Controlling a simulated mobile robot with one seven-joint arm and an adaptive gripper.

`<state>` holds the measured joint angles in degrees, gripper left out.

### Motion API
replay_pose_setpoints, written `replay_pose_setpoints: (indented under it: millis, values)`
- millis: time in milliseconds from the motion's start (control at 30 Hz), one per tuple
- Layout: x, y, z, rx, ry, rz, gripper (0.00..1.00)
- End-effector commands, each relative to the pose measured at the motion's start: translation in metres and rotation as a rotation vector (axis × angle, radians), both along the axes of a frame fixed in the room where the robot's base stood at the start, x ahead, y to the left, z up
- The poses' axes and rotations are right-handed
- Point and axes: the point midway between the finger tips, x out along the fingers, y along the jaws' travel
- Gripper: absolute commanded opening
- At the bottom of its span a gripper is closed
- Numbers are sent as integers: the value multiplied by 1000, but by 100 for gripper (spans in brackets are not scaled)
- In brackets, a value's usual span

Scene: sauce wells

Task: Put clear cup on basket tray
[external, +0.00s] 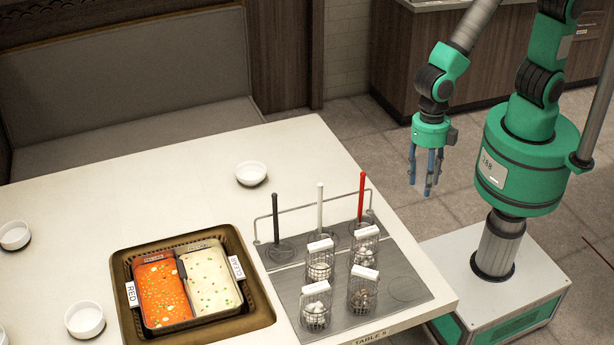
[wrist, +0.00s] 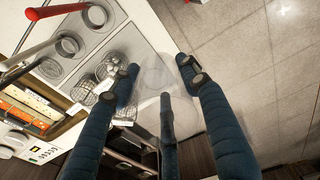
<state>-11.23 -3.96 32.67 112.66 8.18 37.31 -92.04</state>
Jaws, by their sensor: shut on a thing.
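My gripper (external: 426,172) hangs fingers-down above the floor, off the right edge of the table, near my base. In the wrist view its blue fingers (wrist: 165,95) are shut on a faint, see-through clear cup (wrist: 156,74). The cup is hard to make out in the external view. The grey basket tray (external: 420,289) lies on the table at the right, to the lower left of my gripper. Several labelled wire baskets (external: 364,243) with pale contents stand on it. An empty ring mark (external: 405,287) shows at its right.
Black, white and red (external: 361,197) ladles stand upright at the tray's back by a wire rail (external: 257,232). A brown holder (external: 262,317) with red and clear soup pans is left of the tray. White bowls (external: 250,174) sit around the table. Floor beside the table is open.

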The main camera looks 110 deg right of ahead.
Motion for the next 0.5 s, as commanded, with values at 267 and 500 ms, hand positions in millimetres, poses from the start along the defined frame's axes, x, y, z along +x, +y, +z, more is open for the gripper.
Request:
replay_pose_setpoints:
  millis: [267,500]
  values:
    - [-24,40,0,-3,-2,91,24]
    - [-35,53,-22,-5,1,126,24]
